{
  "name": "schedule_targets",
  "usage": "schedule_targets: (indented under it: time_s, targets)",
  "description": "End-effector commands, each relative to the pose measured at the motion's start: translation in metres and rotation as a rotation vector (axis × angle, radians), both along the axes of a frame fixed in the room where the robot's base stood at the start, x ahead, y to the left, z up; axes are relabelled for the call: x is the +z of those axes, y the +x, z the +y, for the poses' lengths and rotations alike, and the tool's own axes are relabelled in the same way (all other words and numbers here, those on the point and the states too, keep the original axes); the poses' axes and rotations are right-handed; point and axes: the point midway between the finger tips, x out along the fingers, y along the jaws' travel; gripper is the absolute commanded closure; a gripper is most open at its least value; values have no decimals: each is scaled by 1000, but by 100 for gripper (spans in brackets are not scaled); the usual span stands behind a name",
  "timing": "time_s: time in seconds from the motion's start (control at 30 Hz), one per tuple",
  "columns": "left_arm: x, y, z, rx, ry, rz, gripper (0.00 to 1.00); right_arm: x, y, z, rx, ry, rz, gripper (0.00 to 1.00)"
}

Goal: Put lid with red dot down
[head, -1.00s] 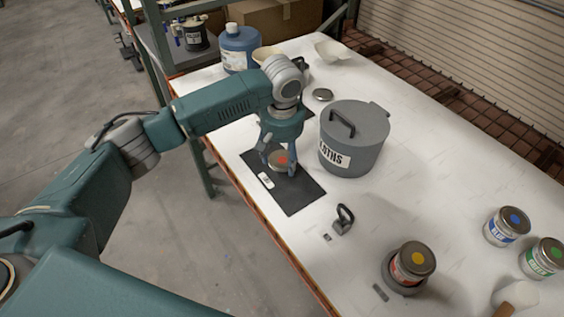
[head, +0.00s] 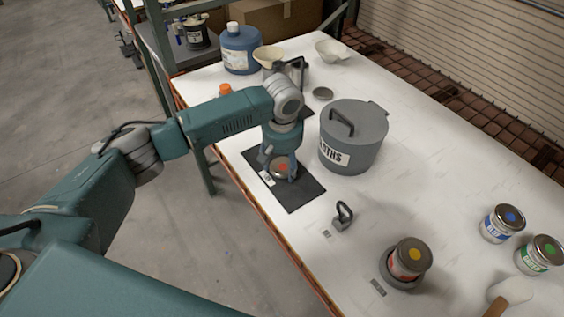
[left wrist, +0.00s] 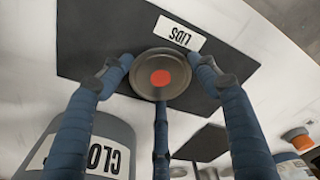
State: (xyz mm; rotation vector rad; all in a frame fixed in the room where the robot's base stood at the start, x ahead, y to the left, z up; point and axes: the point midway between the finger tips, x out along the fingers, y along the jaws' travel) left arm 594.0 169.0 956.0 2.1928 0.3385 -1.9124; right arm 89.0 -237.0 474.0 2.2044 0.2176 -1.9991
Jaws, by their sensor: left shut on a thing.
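The lid with the red dot (head: 281,167) is a round metal disc. My left gripper (head: 280,170) is shut on it, low over the black mat. In the left wrist view the lid (left wrist: 160,74) sits between the blue fingers of my gripper (left wrist: 160,80), red dot facing the camera. The black mat labelled LIDS (left wrist: 95,40) lies behind the lid; it also shows in the head view (head: 300,196). I cannot tell whether the lid touches the mat. My right gripper is not in view.
A grey bin labelled CLOTHS (head: 358,140) stands right of the mat. A small black-handled tool (head: 342,216) lies nearer. A yellow-dot can (head: 407,260), blue-dot can (head: 502,223) and green-dot can (head: 540,255) stand at the right. A blue jug (head: 240,48) stands at the back.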

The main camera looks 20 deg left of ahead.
Motion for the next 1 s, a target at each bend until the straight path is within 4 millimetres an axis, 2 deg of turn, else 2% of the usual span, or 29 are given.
schedule_targets:
  time_s: [0.03,0.1,0.13,0.67,0.83,1.0]
  targets:
    - [-11,-6,2,2,9,17,37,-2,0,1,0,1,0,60]
    - [-12,-6,3,3,10,18,23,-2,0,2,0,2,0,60]
    - [-12,-6,3,3,11,18,21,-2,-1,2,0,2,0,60]
    - [-8,-4,4,4,10,12,21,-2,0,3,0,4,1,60]
    - [6,-2,4,4,8,6,21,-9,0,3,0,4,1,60]
    - [40,-7,0,2,4,6,21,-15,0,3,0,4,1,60]
